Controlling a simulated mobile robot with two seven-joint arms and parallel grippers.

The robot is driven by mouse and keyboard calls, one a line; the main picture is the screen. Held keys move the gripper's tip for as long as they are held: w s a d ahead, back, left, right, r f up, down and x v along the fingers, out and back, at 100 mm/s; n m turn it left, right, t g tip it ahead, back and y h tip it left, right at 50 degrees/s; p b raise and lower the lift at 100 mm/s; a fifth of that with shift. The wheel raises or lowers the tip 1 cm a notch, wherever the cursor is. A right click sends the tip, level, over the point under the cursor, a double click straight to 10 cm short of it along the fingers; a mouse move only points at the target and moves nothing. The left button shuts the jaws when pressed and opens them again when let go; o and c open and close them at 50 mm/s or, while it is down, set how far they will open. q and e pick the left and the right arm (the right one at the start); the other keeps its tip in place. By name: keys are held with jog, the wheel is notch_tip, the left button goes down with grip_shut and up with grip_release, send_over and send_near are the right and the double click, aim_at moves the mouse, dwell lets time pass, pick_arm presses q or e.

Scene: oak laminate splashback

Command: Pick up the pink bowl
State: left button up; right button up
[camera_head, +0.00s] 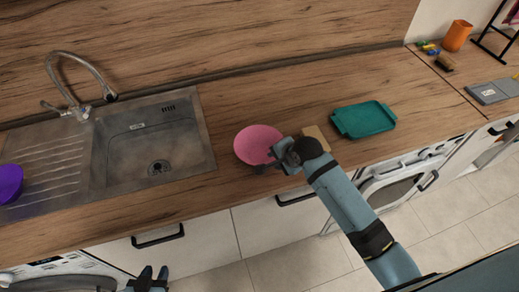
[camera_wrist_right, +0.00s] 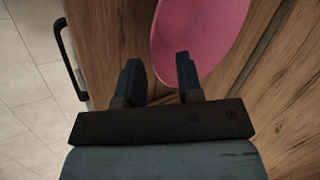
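The pink bowl (camera_head: 256,143) stands on the wooden worktop to the right of the sink. Its curved pink side also fills the upper middle of the right wrist view (camera_wrist_right: 205,30). My right gripper (camera_head: 277,157) is at the bowl's near right edge, and the arm hides part of that area. In the right wrist view its two fingers (camera_wrist_right: 158,76) are apart, one overlapping the bowl and one over bare wood, with the bowl's edge between them. I cannot tell whether they touch it. My left gripper (camera_head: 152,273) is low at the bottom, empty, fingers apart, away from the bowl.
A wooden block (camera_head: 316,138) and a teal tray (camera_head: 364,119) lie right of the bowl. A sink (camera_head: 150,143) with a purple bowl (camera_head: 10,183) on its drainer is at left. An orange cup (camera_head: 457,35) stands far right. Drawer handles line the counter front.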

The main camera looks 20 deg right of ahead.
aim_at(272, 159)
jog(key=x, duration=0.3)
jog(key=p+x, duration=0.1)
jog(key=x, duration=0.1)
jog(key=shift+w+d+f, duration=0.2)
jog(key=shift+w+f, duration=0.05)
jog(key=shift+f, duration=0.05)
jog(key=shift+c, duration=0.4)
grip_shut()
